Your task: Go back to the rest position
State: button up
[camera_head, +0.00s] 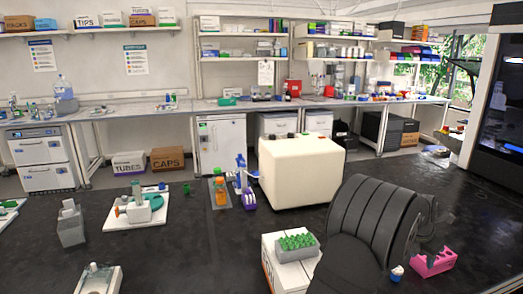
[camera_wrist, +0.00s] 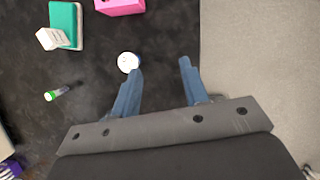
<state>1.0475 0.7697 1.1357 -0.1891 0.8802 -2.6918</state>
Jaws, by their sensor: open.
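My gripper (camera_wrist: 159,72) shows in the wrist view with its two blue fingers spread apart and nothing between them. A small round white cap or container (camera_wrist: 128,61) is just past the tip of the left finger; I cannot tell whether they touch. In the head view, my dark arm fills the right foreground, and the gripper's fingers cannot be made out there.
A bulky white instrument (camera_head: 300,172) is behind. The far-right black bench is largely clear.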

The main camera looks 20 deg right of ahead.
jog(key=s+a+f+m, duration=0.1)
jog(key=s+a+f, duration=0.1)
jog(key=s+a, duration=0.7)
jog(key=shift+a+m+g, duration=0.3)
jog(key=shift+a+m, duration=0.1)
jog(key=shift+a, duration=0.35)
jog(key=w+d+r+n, duration=0.2)
jog(key=w+d, duration=0.9)
jog(key=d, duration=0.1)
jog(key=shift+d+r+t, duration=0.2)
jog(key=shift+d+t, duration=0.05)
jog(key=shift+t, duration=0.15)
